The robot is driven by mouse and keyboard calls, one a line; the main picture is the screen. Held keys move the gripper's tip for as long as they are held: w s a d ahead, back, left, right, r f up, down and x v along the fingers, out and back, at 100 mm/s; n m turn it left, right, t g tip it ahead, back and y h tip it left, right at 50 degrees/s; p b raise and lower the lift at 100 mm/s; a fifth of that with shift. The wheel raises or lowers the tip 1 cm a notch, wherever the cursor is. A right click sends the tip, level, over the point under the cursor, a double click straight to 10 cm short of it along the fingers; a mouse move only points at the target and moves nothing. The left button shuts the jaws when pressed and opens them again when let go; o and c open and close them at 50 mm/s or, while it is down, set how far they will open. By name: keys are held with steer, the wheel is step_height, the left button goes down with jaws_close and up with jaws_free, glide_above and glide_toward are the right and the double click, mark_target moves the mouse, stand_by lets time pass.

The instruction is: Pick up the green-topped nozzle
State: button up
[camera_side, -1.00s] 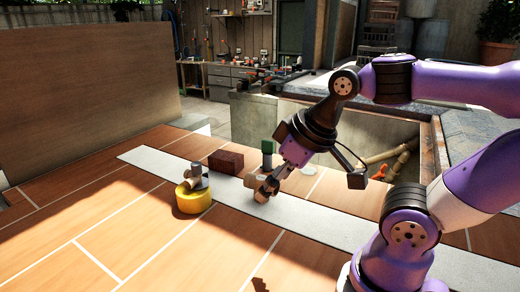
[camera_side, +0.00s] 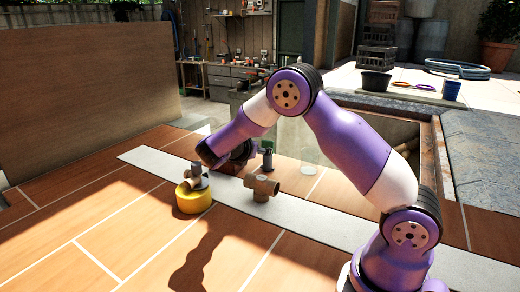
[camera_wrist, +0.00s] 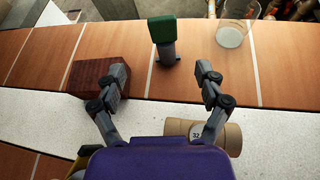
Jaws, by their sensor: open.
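The green-topped nozzle (camera_wrist: 166,52) stands upright on the wooden floor, with a grey body and a dark green block-like top. In the wrist view it is beyond my gripper (camera_wrist: 163,76), roughly centred between the fingers and touching neither. My gripper is open and empty. In the side view the nozzle (camera_side: 267,158) stands just right of my wrist, and my arm hides the gripper's fingers.
A red-brown brick (camera_wrist: 90,78) lies by the left finger. A tan pipe tee (camera_wrist: 228,138) lies nearer, by the right finger. A clear glass (camera_wrist: 232,36) stands right of the nozzle. A grey fitting (camera_side: 196,176) rests on a yellow roll (camera_side: 193,203).

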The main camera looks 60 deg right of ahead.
mark_target(267, 156)
steer(key=shift+n, duration=0.5)
steer(key=x, duration=1.1)
steer(key=shift+s+d+r, duration=0.1)
steer(key=shift+s+r, duration=0.1)
jaws_close()
